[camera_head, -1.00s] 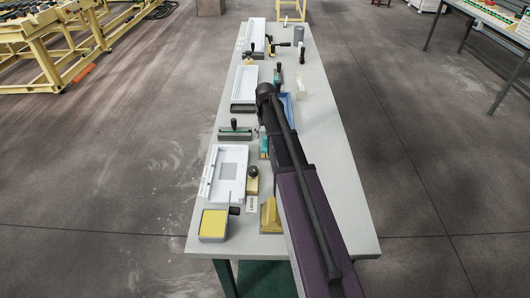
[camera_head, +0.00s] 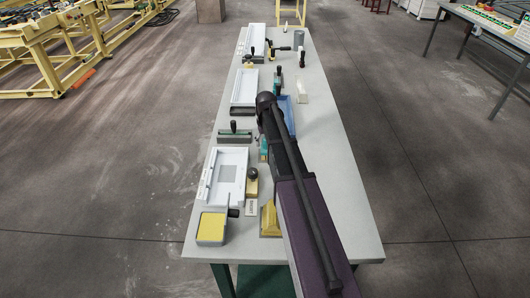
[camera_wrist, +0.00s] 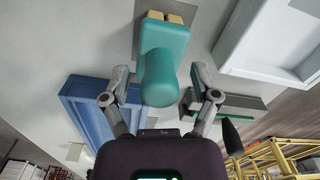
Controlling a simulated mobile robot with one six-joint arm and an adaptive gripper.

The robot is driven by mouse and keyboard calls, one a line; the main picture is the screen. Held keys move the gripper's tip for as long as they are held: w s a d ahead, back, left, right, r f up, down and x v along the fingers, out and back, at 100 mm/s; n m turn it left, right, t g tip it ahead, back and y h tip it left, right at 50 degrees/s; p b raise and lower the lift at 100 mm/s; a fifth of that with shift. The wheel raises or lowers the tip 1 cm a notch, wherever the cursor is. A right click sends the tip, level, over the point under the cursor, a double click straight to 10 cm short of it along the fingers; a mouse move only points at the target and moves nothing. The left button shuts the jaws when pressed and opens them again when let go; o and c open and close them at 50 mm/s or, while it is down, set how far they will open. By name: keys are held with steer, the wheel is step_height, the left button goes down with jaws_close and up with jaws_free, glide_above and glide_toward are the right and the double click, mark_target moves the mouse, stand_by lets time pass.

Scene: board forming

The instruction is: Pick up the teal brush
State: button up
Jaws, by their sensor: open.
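The teal brush (camera_wrist: 163,50) is in the upper middle of the wrist view, with its rounded handle toward me and pale yellow bristles at its far end. My gripper (camera_wrist: 159,74) is open, with one finger on each side of the handle. I cannot tell whether either finger touches it. In the head view the brush (camera_head: 263,146) is a small teal and tan shape on the table, just left of my arm and partly hidden. My fingers do not show clearly in that view.
A blue tray (camera_wrist: 85,108) lies left of the brush in the wrist view, and a grey-green tool (camera_wrist: 238,102) lies to the right. A white tray (camera_head: 211,190) and a yellow-topped block (camera_head: 212,227) stand on the near left of the table. The table's right side (camera_head: 340,190) is clear.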

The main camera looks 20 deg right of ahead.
jaws_close()
steer(key=shift+r, duration=0.25)
step_height(320, 180, up, 3)
steer(key=p, duration=0.3)
steer(key=shift+p, duration=0.3)
steer(key=s+r+p, duration=0.1)
steer(key=s, duration=1.5)
steer(key=shift+r, duration=0.25)
steer(key=c, duration=0.9)
jaws_free()
jaws_close()
